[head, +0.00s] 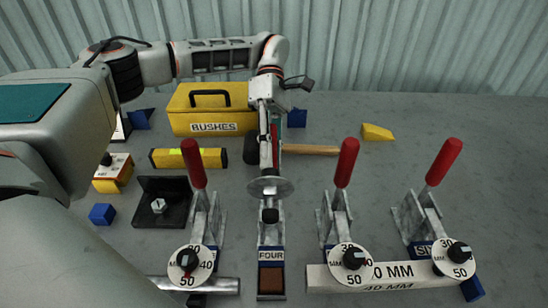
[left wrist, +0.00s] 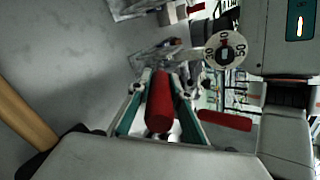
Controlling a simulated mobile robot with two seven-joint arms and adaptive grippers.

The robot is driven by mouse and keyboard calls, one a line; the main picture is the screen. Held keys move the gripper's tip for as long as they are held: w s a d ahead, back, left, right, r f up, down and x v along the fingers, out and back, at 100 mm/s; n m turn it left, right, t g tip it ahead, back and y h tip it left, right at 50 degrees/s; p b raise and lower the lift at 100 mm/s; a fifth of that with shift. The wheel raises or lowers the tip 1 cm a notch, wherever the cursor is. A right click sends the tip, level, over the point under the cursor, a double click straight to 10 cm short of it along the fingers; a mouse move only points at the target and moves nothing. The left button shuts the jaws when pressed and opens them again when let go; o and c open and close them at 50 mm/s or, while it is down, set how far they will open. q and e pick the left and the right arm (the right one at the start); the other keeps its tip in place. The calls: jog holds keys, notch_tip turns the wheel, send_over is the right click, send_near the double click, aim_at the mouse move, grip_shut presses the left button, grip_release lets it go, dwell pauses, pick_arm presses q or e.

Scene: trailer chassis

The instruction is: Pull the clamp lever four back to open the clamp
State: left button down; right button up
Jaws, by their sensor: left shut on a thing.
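Clamp four stands in the front middle of the head view, behind its blue "FOUR" label (head: 271,254). Its grey disc (head: 270,187) and black knob (head: 270,215) sit high above the brown block (head: 271,280), which is uncovered. My left gripper (head: 268,138) reaches down from behind and is shut on the red lever of clamp four, mostly hidden there. In the left wrist view the red lever (left wrist: 160,102) lies between the two fingers of the left gripper (left wrist: 160,88). My right gripper is not in view.
Other clamps with upright red levers stand left (head: 194,164) and right (head: 346,162), (head: 443,161), their dials low at the front. Behind are a yellow "BUSHES" toolbox (head: 212,113), a yellow level (head: 165,158), a hammer handle (head: 310,149) and a yellow wedge (head: 377,132).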

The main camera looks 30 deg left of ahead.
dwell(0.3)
pick_arm(q)
jog(key=c, duration=1.8)
grip_release()
jog(key=shift+f, duration=0.1)
jog(key=shift+w+a, duration=0.1)
jog(key=shift+w, duration=0.05)
jog(key=shift+v, duration=3.7)
